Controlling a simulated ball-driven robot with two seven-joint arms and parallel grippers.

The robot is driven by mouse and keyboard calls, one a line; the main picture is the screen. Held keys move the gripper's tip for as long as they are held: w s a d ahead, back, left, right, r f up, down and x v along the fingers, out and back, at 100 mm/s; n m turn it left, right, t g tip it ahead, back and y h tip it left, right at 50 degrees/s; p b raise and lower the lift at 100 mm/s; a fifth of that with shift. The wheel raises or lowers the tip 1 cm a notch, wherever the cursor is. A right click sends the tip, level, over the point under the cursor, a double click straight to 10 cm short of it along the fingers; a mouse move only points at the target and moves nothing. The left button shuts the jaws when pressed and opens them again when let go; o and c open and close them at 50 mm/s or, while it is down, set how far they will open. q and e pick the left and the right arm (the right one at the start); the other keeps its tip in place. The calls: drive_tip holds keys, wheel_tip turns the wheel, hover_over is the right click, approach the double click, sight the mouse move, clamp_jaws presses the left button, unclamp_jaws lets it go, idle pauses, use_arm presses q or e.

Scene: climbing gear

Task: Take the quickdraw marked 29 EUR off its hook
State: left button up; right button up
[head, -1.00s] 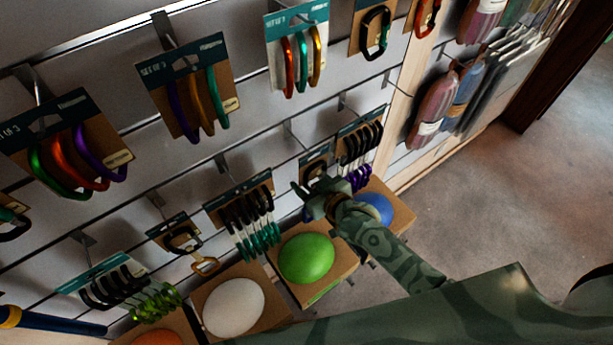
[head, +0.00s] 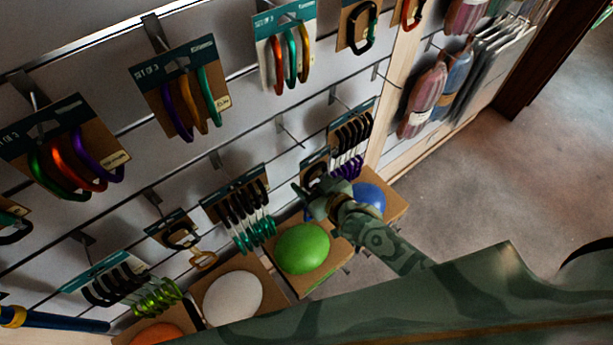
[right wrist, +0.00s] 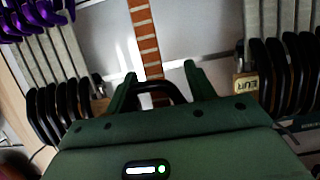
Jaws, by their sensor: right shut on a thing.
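My right gripper (head: 308,198) is shut on a quickdraw at the lower right of the wall. In the right wrist view the quickdraw's orange-and-white striped sling (right wrist: 147,45) runs up from a black carabiner (right wrist: 160,92), which lies between the two fingertips (right wrist: 160,80). In the head view its small card (head: 316,160) with a dark carabiner stands just above the gripper. The bare hook (head: 290,132) ends up and left of this card, seemingly with a small gap. No 29 EUR mark is readable on it. My left gripper is not in view.
Carded quickdraw sets hang close by on the left (head: 240,210) and right (head: 350,135); in the wrist view a tag reading EUR (right wrist: 245,86) is on the right. Below are boxes with a green dome (head: 302,248) and a blue one (head: 368,200). Open floor lies right.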

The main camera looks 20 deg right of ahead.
drive_tip(key=shift+s+d+r+p, duration=0.1)
drive_tip(key=shift+s+d+p, duration=0.2)
drive_tip(key=shift+s, duration=0.35)
drive_tip(key=shift+s+d+f+p, duration=0.1)
drive_tip(key=shift+s+d+p, duration=0.1)
drive_tip(key=shift+s+p, duration=0.3)
drive_tip(key=shift+s+d+r+p, duration=0.1)
drive_tip(key=shift+s+d+p, duration=0.15)
drive_tip(key=shift+s, duration=0.5)
